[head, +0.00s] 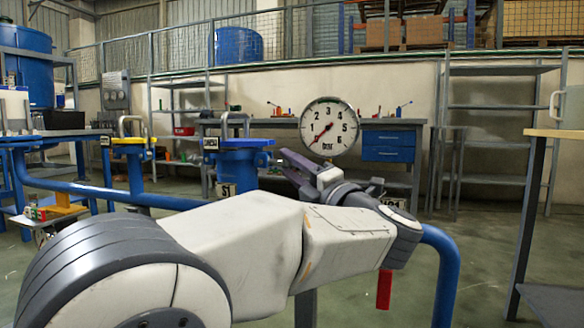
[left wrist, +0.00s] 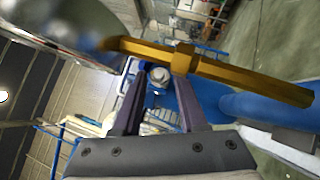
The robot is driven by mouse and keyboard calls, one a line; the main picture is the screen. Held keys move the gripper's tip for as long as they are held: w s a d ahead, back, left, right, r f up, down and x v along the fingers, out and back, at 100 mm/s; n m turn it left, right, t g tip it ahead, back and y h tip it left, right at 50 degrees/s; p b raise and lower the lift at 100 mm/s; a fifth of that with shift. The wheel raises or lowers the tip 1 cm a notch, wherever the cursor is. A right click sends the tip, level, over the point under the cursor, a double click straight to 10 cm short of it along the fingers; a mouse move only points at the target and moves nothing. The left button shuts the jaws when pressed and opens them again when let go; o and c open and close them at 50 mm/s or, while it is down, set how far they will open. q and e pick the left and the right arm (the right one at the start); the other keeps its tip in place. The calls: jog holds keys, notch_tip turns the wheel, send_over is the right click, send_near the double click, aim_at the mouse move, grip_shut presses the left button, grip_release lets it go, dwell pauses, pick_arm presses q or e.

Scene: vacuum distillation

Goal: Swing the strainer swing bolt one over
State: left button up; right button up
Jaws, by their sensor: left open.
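The blue strainer (head: 240,165), labelled S1, stands mid-left in the head view with a lid and a grey loop handle on top. My left gripper (head: 284,163) is just right of its lid, fingers apart and pointing toward it. In the left wrist view the left gripper (left wrist: 158,82) is open, and a round grey bolt end (left wrist: 160,76) shows between the fingertips. I cannot tell whether the fingers touch it or whether it is the swing bolt one. A brass bar with a hexagonal collar (left wrist: 183,58) crosses just beyond the fingertips. My right gripper is not in view.
A round pressure gauge (head: 329,127) stands close behind my left wrist. A yellow-topped fitting (head: 130,146) is left of the strainer. A blue pipe (head: 442,270) bends down at right, and a red handle (head: 384,290) hangs below my forearm. A table (head: 555,132) is far right.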

pick_arm(q)
jog(key=shift+w+a, duration=0.1)
grip_shut()
notch_tip(320, 180, up, 2)
jog(key=n+g+p, duration=0.1)
jog(key=p, duration=0.1)
jog(key=n+g+h+p, duration=0.1)
jog(key=g+p, duration=0.1)
jog(key=p, duration=0.1)
jog(key=shift+a+r+n+h+p, duration=0.1)
jog(key=shift+r+n+h+p, duration=0.1)
jog(key=shift+n+h+p, duration=0.15)
grip_release()
